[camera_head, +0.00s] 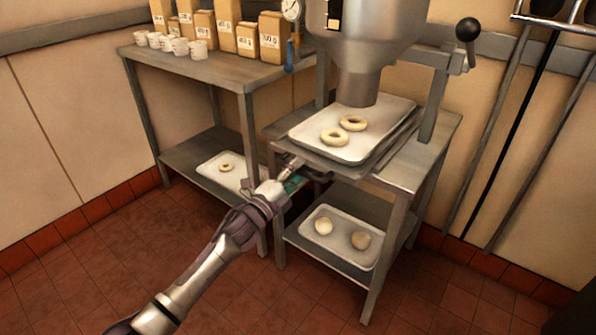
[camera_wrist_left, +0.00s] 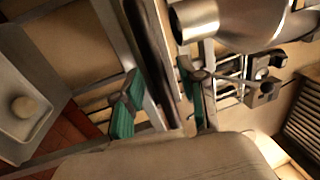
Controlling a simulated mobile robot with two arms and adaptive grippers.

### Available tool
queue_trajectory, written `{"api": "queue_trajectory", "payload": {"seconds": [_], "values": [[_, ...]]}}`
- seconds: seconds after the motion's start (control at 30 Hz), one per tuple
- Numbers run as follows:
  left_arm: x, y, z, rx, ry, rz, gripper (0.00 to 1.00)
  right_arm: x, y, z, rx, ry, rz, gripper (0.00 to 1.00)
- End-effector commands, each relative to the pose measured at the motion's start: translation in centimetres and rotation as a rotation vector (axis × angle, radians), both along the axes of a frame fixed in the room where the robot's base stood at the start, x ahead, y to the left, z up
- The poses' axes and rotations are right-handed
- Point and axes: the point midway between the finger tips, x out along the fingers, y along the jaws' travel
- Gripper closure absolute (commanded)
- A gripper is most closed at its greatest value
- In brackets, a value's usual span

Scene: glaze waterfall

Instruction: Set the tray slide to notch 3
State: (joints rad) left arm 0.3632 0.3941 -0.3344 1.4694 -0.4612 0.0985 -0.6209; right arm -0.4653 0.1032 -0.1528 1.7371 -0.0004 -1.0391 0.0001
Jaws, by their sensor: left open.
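The tray slide (camera_head: 330,167) sits on the metal stand under the hopper nozzle. A baking tray (camera_head: 372,143) with two dough rings lies on it. No notch marks can be made out, so the slide's notch cannot be read. My left gripper (camera_head: 298,181) is at the slide's front left edge, its fingers partly hidden in the head view. In the left wrist view its green-padded fingers (camera_wrist_left: 160,100) are open, with a dark metal bar (camera_wrist_left: 152,50) showing between them. I cannot tell whether they touch it. My right gripper is not in view.
A lower tray (camera_head: 330,250) with two dough balls is on the stand's shelf. The left table (camera_head: 215,70) carries paper bags and small cups; a tray (camera_head: 215,178) with one ring is below. A lever with a black knob (camera_head: 467,29) stands right of the hopper (camera_head: 370,35).

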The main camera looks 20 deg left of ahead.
Motion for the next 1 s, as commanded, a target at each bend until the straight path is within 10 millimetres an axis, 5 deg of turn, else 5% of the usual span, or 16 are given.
{"api": "queue_trajectory", "payload": {"seconds": [0.37,0.6,1.0], "values": [[0.5,-0.16,0.09,0.0,0.001,0.0,0.6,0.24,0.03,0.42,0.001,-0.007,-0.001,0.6],[0.48,-0.15,0.09,0.0,0.001,0.0,1.0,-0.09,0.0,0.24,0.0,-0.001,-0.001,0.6],[0.26,-0.07,0.05,0.001,0.002,0.0,1.0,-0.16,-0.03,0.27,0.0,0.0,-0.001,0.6]]}}
